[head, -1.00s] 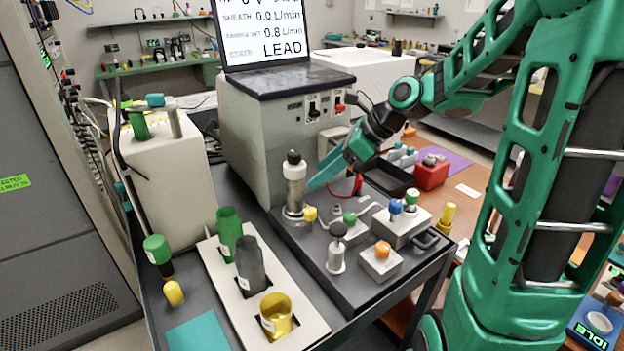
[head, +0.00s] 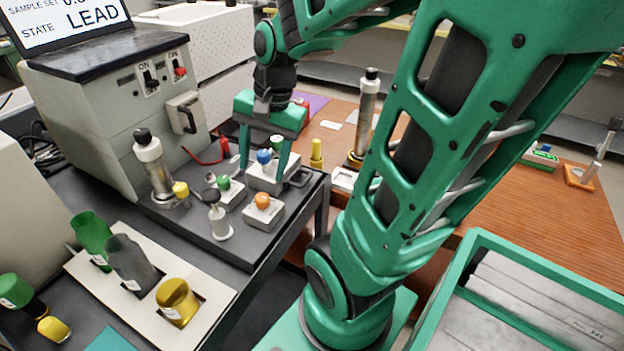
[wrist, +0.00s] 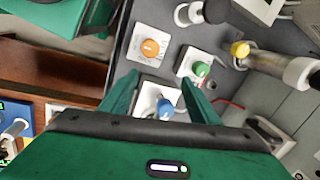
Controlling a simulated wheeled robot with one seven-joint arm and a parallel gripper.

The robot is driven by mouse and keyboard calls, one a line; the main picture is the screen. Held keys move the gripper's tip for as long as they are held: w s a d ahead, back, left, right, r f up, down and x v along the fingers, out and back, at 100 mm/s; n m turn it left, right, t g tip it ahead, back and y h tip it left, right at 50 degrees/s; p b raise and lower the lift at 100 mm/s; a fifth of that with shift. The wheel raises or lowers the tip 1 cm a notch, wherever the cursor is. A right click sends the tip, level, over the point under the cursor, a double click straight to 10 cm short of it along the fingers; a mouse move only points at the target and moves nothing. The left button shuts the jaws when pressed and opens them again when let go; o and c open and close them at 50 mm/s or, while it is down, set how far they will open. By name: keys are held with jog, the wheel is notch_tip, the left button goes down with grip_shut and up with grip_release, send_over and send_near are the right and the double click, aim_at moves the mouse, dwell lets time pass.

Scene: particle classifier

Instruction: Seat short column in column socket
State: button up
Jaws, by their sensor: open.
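A metal column with a white collar and black cap (head: 149,154) stands upright in a round base (head: 170,199) on the dark plate by the instrument. I cannot tell for sure which column is the short one. My gripper (head: 264,162) points down, open and empty, over the block with the blue knob (head: 264,156). In the wrist view, the blue knob (wrist: 165,109) shows between the fingers (wrist: 160,82); contact is unclear.
Near my gripper are a green knob (head: 224,182), an orange knob (head: 262,200), a yellow peg (head: 316,152) and a small grey plunger (head: 218,216). A white rack (head: 220,283) with green, grey and yellow cups lies at the front left. A green-rimmed bin (head: 478,240) stands at the right.

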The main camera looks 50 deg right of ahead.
jog(key=s+d+n+g+h, duration=0.1)
jog(key=s+n, duration=0.5)
jog(key=s, duration=0.6)
jog(key=shift+d+f+n+g, duration=0.4)
jog(key=shift+d+g, duration=0.1)
jog(key=shift+d, duration=0.65)
jog(key=shift+s, duration=0.1)
jog(key=shift+w+f, duration=0.2)
jog(key=shift+w, duration=0.4)
